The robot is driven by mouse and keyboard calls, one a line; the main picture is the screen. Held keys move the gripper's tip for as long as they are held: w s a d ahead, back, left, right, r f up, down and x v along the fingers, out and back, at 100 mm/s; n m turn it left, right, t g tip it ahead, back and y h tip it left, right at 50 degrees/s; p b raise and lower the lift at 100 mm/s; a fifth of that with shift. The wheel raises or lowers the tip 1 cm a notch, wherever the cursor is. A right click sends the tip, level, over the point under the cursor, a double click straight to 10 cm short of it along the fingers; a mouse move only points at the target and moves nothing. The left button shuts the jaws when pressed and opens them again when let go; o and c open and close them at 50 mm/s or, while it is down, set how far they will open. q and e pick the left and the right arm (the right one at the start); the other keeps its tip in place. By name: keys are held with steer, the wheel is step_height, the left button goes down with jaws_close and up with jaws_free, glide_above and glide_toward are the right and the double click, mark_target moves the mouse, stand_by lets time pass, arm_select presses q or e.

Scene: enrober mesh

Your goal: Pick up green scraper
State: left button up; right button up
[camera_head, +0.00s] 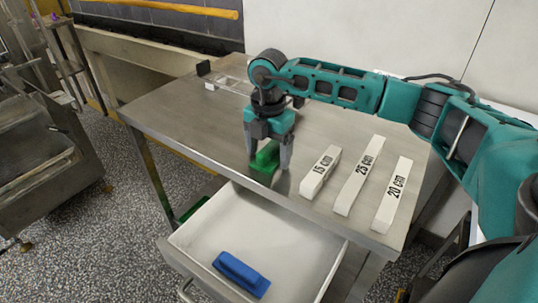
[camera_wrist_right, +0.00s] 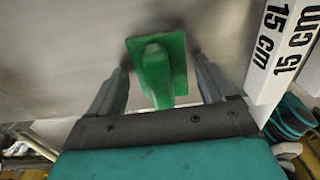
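The green scraper (camera_head: 265,158) lies on the steel table (camera_head: 180,120) near its front edge, above the open drawer. My right gripper (camera_head: 268,160) points down over it, with a finger on each side. In the right wrist view the scraper (camera_wrist_right: 157,72) sits between the two fingers of the right gripper (camera_wrist_right: 161,62), with gaps visible on both sides. The right gripper is open and not closed on the scraper. My left gripper is in neither view.
White blocks marked 15 cm (camera_head: 320,172), 25 cm (camera_head: 359,176) and 20 cm (camera_head: 392,196) lie right of the scraper. A blue tool (camera_head: 241,274) lies in the open drawer (camera_head: 200,240). The table's left part is mostly clear.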

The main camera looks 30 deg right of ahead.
steer(key=c, duration=0.9)
